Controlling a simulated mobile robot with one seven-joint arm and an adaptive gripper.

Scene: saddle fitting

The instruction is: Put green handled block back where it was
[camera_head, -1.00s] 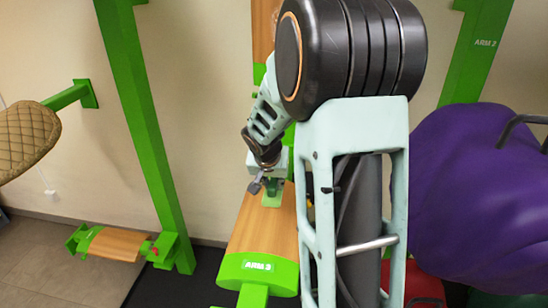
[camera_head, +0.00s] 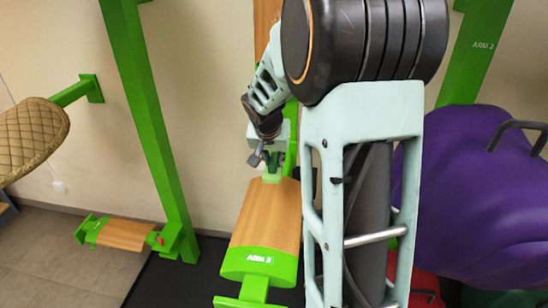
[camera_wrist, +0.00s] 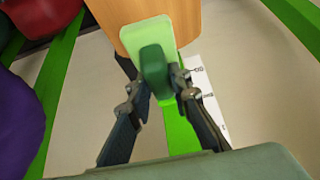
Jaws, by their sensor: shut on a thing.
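The green handled block has a light green base plate (camera_wrist: 143,36) and a darker green handle (camera_wrist: 153,64) in the wrist view. My gripper (camera_wrist: 159,80) is shut on the handle, one finger on each side. In the head view my gripper (camera_head: 267,160) is at the far, wall-side end of the wooden-topped arm (camera_head: 265,222) with a green front end labelled ARM 3. The block (camera_head: 271,175) shows small beneath the fingers there. In the wrist view its plate overlaps the wood's end; I cannot tell whether it touches.
A quilted tan saddle (camera_head: 30,135) hangs on a green bracket at left. A lower wooden-topped arm (camera_head: 122,235) stands below it, beside a green post (camera_head: 150,120). A purple saddle-like thing (camera_head: 470,200) fills the right side. Bare floor lies at lower left.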

